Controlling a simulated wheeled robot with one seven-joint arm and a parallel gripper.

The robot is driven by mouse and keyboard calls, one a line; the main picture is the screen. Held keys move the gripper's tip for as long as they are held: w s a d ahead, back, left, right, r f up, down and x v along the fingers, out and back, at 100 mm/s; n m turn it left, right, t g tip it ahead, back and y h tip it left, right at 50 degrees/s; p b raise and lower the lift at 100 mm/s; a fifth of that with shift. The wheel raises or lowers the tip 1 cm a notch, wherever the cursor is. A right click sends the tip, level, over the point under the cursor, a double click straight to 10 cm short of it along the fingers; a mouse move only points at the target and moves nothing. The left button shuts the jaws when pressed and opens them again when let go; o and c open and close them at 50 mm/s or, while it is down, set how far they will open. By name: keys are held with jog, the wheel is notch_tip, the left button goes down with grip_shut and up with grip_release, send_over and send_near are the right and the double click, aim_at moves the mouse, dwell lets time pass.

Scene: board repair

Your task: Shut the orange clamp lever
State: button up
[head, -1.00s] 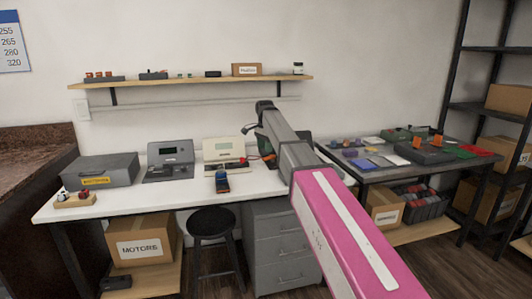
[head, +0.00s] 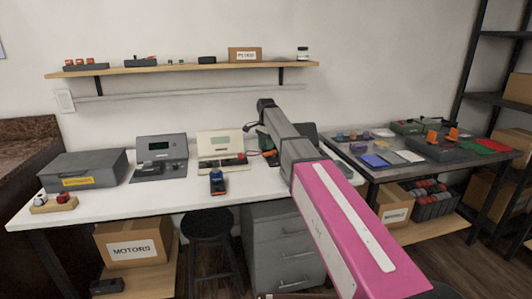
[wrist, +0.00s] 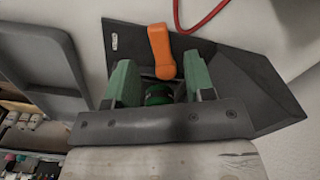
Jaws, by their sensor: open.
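In the wrist view the orange clamp lever (wrist: 161,50) stands out from a dark grey, wedge-sided fixture (wrist: 255,80). My gripper (wrist: 158,68) is open. Its two green fingers lie either side of the lever's lower part in the picture, with a gap on the left; I cannot tell whether the right finger touches it. A dark green round part (wrist: 158,93) shows between the fingers. In the head view a small bit of orange (head: 270,153) shows beside my arm on the white bench (head: 180,195); my gripper is hidden there.
A red cable (wrist: 200,22) curves behind the fixture. A dark table (head: 375,175) with parts stands right; a black stool (head: 208,225) stands in front.

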aim_at(270, 154)
jog(key=shift+f, duration=2.2)
grip_shut()
